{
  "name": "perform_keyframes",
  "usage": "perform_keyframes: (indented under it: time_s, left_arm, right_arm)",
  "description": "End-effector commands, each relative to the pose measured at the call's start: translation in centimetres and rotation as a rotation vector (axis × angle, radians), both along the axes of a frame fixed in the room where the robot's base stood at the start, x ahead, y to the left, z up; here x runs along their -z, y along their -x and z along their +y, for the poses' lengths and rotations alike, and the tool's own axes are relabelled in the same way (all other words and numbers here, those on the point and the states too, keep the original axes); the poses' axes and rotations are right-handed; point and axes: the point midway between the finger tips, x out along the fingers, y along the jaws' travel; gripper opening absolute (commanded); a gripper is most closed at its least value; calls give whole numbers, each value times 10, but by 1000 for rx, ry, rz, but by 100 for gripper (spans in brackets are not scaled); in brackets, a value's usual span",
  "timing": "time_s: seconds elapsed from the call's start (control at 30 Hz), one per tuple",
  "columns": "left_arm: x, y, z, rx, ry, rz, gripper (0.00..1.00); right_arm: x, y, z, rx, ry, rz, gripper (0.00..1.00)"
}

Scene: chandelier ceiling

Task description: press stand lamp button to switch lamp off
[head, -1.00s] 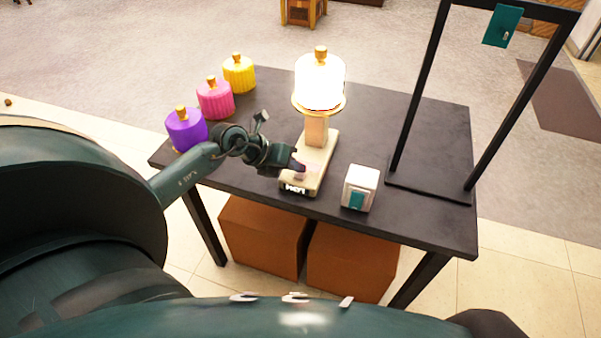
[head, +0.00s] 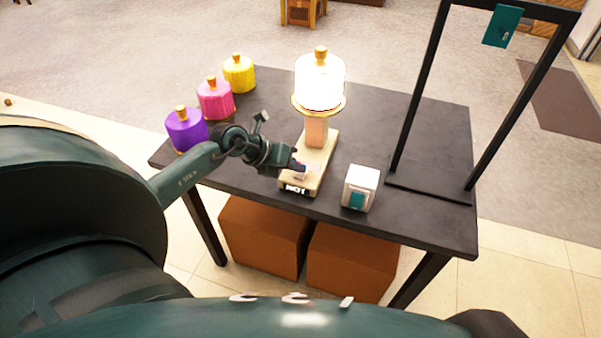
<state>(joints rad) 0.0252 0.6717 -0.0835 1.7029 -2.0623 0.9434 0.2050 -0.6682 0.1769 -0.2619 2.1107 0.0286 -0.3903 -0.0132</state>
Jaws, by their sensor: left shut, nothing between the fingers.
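The stand lamp (head: 320,82) stands on the dark table with its shade glowing bright white, so it is lit. Its pale base (head: 320,160) reaches toward the front edge, with a small dark label on the front face. A pale pinkish button (head: 305,173) shows on the front of the base, partly hidden by my gripper. My left gripper (head: 299,167) is shut and empty, its tips at the button from the left. I cannot tell if they touch it. My right gripper is not in view.
On the dark table (head: 400,225) stand purple (head: 186,131), pink (head: 214,101) and yellow (head: 239,75) lidded jars at the left. A white box with a teal front (head: 360,188) is right of the lamp base. A black frame (head: 417,90) rises at the right.

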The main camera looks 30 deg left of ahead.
Motion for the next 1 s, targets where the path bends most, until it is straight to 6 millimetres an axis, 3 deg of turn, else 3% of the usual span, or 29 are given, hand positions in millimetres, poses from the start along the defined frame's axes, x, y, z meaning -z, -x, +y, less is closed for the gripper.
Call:
perform_keyframes:
  time_s: [1.0]
  left_arm:
    - [9,0,0,1,0,1,0]
  right_arm:
    - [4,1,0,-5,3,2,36]
